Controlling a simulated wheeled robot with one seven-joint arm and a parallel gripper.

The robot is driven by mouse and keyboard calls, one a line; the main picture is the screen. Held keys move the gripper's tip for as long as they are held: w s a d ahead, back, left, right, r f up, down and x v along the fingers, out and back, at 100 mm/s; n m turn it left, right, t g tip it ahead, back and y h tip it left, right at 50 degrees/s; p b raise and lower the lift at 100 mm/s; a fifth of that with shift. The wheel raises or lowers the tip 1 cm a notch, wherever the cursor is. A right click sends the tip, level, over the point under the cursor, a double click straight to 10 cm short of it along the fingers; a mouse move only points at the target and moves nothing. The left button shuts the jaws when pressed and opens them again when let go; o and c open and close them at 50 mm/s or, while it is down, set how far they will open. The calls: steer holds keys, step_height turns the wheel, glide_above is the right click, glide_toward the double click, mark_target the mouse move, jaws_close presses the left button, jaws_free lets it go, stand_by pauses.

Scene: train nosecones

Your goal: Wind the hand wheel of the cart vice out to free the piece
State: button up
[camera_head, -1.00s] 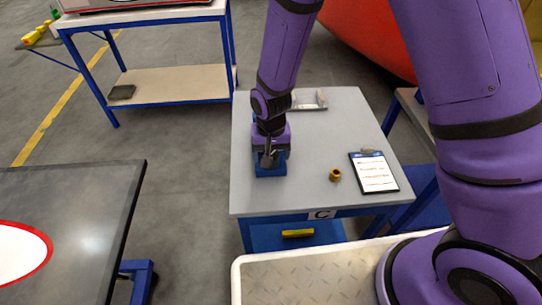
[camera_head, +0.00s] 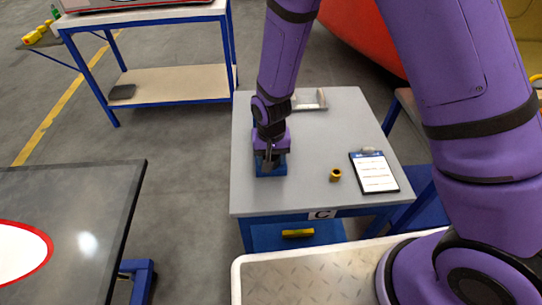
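The blue cart vice (camera_head: 271,171) stands on the grey top of the cart marked C (camera_head: 318,135), near its left edge. My gripper (camera_head: 269,163) points down right over the vice. The fingers overlap the vice and hide most of it. I cannot make out the hand wheel or a clamped piece behind the gripper. I cannot tell whether the fingers are open or shut.
A brass fitting (camera_head: 335,175) and a clipboard (camera_head: 374,172) lie right of the vice. A metal tray (camera_head: 312,99) is at the cart's back. A yellow item (camera_head: 298,233) lies on the lower shelf. A dark table (camera_head: 75,200) stands at left.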

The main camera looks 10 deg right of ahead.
steer(key=shift+n, duration=3.3)
steer(key=o, duration=0.9)
steer(key=shift+a, duration=0.1)
